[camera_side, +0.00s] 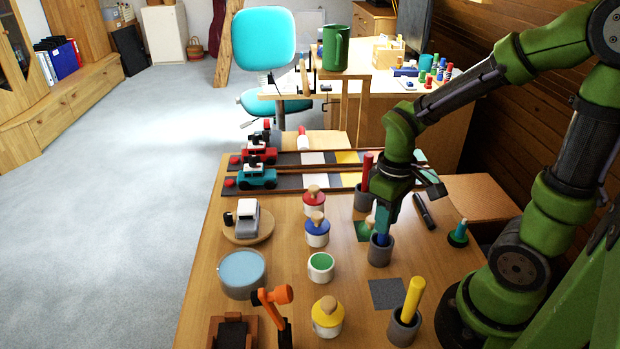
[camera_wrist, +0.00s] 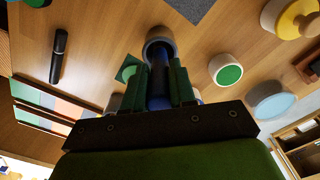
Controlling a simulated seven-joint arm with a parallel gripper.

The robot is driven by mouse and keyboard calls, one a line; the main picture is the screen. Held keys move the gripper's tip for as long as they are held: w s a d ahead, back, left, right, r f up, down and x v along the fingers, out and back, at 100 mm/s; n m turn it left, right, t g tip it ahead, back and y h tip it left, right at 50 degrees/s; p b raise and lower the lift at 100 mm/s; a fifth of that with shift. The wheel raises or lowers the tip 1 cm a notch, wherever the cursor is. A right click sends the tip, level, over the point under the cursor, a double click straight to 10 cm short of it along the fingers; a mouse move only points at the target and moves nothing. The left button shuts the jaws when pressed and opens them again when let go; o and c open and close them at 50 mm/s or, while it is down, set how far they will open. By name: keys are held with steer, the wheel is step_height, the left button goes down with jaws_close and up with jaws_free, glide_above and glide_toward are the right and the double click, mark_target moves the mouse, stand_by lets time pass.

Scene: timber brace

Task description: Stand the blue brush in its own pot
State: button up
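The blue brush (camera_side: 383,239) stands about upright, its lower end inside a grey pot (camera_side: 380,256) on the table's right half. The pot's mouth also shows in the wrist view (camera_wrist: 158,33). My gripper (camera_side: 386,212) is directly above this pot, pointing down. In the wrist view, my gripper's fingers (camera_wrist: 158,82) lie on both sides of the brush's dark shaft (camera_wrist: 159,72) and appear closed on it. The pot's rim hides the brush's lower end, so I cannot tell whether it touches the bottom.
A red brush (camera_side: 367,170) stands in a pot just behind; a yellow brush (camera_side: 413,297) stands in another pot in front. Paint jars, including a blue-lidded one (camera_side: 317,231), stand to the left. A black marker (camera_side: 424,211) lies to the right. A grey square (camera_side: 386,293) is bare.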

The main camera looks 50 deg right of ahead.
steer(key=o, duration=0.4)
step_height(320, 180, up, 12)
steer(key=shift+f, duration=0.1)
steer(key=shift+a+r, duration=0.15)
steer(key=shift+r, duration=0.15)
steer(key=shift+s+a+r+m+t+y, duration=0.1)
steer(key=shift+a+r+m+t+y, duration=0.25)
steer(key=shift+a+m+t, duration=0.55)
steer(key=shift+a+r+m+t+y, duration=0.3)
steer(key=shift+a+r+m+t, duration=0.15)
steer(key=shift+a+t, duration=0.85)
steer(key=shift+s+a+r+m+t+y, duration=0.1)
steer(key=shift+a+r+m+t+y, duration=0.25)
steer(key=shift+a+m+t, duration=0.8)
steer(key=shift+d+n+t, duration=0.25)
steer(key=shift+d+n, duration=0.2)
steer(key=shift+n, duration=0.05)
